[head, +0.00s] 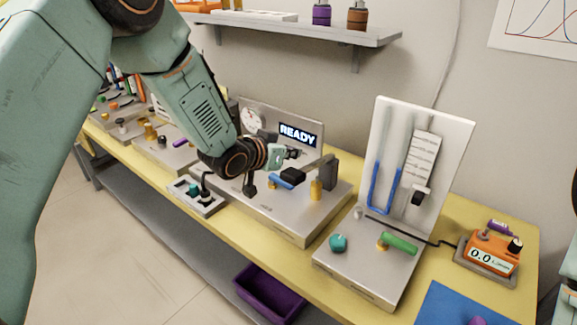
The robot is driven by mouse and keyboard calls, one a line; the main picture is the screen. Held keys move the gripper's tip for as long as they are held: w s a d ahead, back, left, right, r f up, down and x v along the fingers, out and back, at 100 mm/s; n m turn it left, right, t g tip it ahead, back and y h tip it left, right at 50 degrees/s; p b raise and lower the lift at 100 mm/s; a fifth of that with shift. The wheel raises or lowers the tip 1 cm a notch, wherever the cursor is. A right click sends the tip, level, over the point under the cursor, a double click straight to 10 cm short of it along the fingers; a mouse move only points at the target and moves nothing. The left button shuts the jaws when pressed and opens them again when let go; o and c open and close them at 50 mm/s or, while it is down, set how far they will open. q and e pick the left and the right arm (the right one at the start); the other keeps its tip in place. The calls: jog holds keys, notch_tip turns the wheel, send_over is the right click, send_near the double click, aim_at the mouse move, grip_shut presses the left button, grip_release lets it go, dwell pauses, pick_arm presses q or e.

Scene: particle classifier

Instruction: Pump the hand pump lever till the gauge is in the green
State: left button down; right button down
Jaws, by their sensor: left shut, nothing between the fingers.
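A round white gauge (251,121) with some red on its face is on the upright grey panel (280,106) of a machine in the middle of the bench. It is partly hidden by my left arm, and its needle is too small to read. My left gripper (292,153) is shut and empty, in front of that panel and above the machine's base plate (300,224). A blue-topped black part (288,178) is just below the gripper; I cannot tell whether it is the pump lever or whether they touch. My right gripper is out of view.
A lit display (297,135) reads READY. A brass cylinder (316,190) and dark block (329,172) stand on the right of the base. A board with a blue U-tube (384,190) stands farther right, beside an orange meter (487,252) reading 0.0. A shelf (300,30) hangs above.

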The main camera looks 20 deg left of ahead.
aim_at(289, 173)
pick_arm(q)
jog(key=shift+s+a+f, duration=0.1)
jog(key=shift+s+f, duration=0.1)
jog(key=shift+f, duration=0.4)
jog(key=shift+s+a+f, duration=0.1)
jog(key=shift+s+f, duration=0.05)
jog(key=shift+f, duration=0.5)
jog(key=shift+s+a+f, duration=0.1)
jog(key=shift+s+f, duration=0.1)
jog(key=shift+f, duration=0.4)
jog(key=shift+d, duration=0.1)
jog(key=shift+f, duration=0.15)
